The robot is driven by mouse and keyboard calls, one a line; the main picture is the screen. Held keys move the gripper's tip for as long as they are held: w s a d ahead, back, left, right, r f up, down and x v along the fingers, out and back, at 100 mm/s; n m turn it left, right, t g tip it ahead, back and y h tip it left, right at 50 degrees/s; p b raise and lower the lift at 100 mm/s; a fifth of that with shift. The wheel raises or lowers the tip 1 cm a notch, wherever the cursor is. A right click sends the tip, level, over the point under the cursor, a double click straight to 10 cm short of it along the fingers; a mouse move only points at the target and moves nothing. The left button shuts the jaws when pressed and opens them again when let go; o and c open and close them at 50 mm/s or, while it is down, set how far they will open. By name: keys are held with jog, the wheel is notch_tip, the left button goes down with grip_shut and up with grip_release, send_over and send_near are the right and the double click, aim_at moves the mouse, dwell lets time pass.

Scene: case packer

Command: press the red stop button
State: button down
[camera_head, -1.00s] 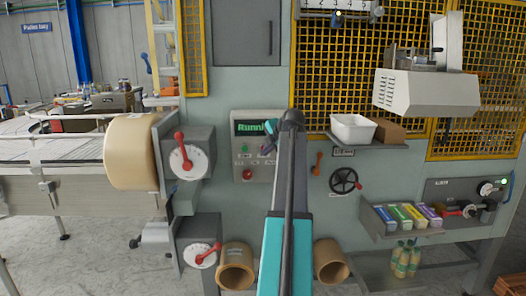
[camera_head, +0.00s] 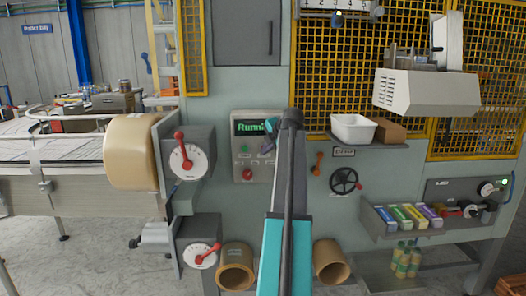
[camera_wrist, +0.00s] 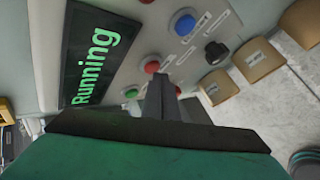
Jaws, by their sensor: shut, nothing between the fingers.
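The grey control panel (camera_head: 240,184) has a lit green "Running" display (camera_head: 247,127). A red button (camera_head: 247,174) shows low on the panel's left in the head view; in the wrist view it is partly behind my fingers. Another red button (camera_wrist: 152,66) sits between a green button (camera_wrist: 131,92) and a blue button (camera_wrist: 183,22) in the wrist view. I cannot read which is labelled stop. My gripper (camera_wrist: 160,80) is shut and empty, its tips close in front of the panel, near both red buttons. I cannot tell whether they touch anything. My arm hides the panel's right side.
A black knob (camera_wrist: 215,50) sits on the panel's lower row. Left of the panel are dials with red handles (camera_head: 187,160). To the right are a white bin (camera_head: 353,128) on a shelf and a black handwheel (camera_head: 344,181). Brown rolls (camera_head: 236,267) stick out below.

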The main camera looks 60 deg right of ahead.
jog(key=shift+w+d, duration=0.25)
jog(key=shift+d, duration=0.1)
dwell(0.7)
jog(key=shift+a, duration=0.1)
dwell(0.4)
jog(key=shift+s+a+b, duration=0.35)
jog(key=shift+s+a, duration=0.15)
jog(key=shift+a, duration=0.1)
jog(key=shift+s+a, duration=0.1)
jog(key=shift+a, duration=0.05)
jog(key=s+a, duration=0.1)
jog(key=a, duration=0.1)
jog(key=s+a, duration=0.1)
jog(key=shift+s+a, duration=0.35)
jog(key=shift+a, duration=0.05)
dwell(0.3)
dwell(0.8)
jog(key=shift+s, duration=0.1)
